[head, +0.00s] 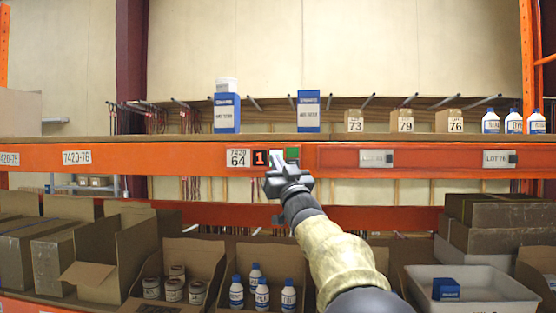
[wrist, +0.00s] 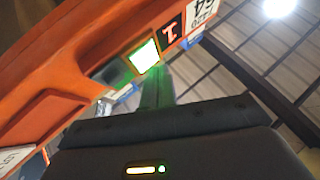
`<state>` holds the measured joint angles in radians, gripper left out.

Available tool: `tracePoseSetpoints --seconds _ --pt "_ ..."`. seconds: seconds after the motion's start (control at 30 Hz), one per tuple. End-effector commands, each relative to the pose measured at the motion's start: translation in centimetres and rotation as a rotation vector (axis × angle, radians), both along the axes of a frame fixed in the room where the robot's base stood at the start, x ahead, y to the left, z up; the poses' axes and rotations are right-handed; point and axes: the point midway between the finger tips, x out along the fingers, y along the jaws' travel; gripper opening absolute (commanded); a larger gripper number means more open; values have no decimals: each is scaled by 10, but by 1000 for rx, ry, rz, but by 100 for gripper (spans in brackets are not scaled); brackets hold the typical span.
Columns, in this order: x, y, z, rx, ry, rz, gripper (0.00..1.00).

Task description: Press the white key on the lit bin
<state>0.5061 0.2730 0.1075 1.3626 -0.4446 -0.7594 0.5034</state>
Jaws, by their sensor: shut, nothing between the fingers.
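On the orange shelf beam, a display (head: 261,158) shows a red 1 beside the label 7420 64 (head: 238,158). The white key (head: 277,156) is right of the display, partly hidden behind my gripper (head: 276,178).
Blue-and-white boxes (head: 227,113), numbered cartons (head: 405,121) and bottles (head: 513,123) stand on the shelf above. Open cartons (head: 110,250) and a white tray (head: 485,285) lie below.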

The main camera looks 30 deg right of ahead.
Motion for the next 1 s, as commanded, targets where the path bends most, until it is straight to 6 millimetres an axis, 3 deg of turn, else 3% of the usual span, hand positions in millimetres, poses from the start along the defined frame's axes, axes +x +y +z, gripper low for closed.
tracePoseSetpoints --seconds 1.0 --pt "-1 -2 0 0 0 -3 0"
